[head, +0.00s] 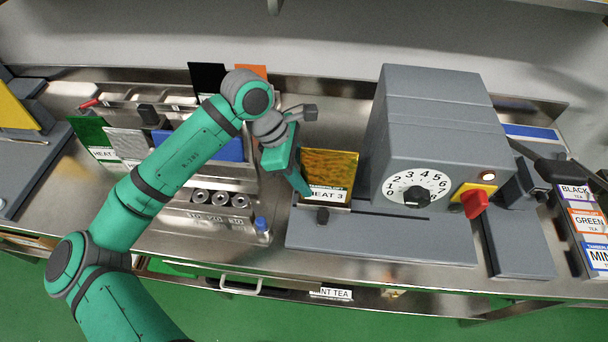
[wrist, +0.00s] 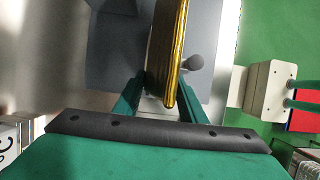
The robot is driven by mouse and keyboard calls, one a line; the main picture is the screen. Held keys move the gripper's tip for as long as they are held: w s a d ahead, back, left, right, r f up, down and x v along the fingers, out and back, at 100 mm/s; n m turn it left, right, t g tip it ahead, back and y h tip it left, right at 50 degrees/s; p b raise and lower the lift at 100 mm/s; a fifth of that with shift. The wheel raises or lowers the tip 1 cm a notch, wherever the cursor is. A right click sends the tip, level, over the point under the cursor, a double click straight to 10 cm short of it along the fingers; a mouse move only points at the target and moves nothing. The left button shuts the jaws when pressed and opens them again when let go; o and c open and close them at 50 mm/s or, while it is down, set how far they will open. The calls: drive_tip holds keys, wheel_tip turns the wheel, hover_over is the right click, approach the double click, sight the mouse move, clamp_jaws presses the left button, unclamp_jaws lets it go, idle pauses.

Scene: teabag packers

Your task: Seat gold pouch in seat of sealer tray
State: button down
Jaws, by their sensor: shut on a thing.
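The gold pouch (head: 331,167), with a white "HEAT 3" label low on its face, stands roughly upright in the head view. My gripper (head: 303,188) is shut on it at its left edge. In the wrist view the pouch (wrist: 167,50) is seen edge-on between the two green fingers (wrist: 163,105). The grey sealer tray (head: 380,240) lies below it, at the foot of the sealer; it also shows in the wrist view (wrist: 112,60). The pouch's lower edge is at the tray's left part, by a dark knob (head: 322,215). I cannot tell whether it touches the seat.
The grey sealer (head: 440,130) with a dial and red switch stands close right of the pouch. A steel rack with green (head: 92,137), silver (head: 127,143), black (head: 207,78) and orange pouches is at left. Tea boxes (head: 582,222) are at far right.

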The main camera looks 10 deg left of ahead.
drive_tip(key=shift+w, duration=0.1)
drive_tip(key=shift+a, duration=0.1)
drive_tip(key=shift+s+d, duration=0.2)
drive_tip(key=shift+d, duration=0.2)
drive_tip(key=shift+w+a, duration=0.15)
drive_tip(key=shift+a, duration=0.15)
idle(0.6)
drive_tip(key=shift+w+f, duration=0.1)
drive_tip(key=shift+f, duration=0.05)
drive_tip(key=shift+f, duration=0.15)
drive_tip(key=shift+d+f, duration=0.1)
drive_tip(key=shift+f, duration=0.2)
idle(0.3)
drive_tip(key=shift+f, duration=0.95)
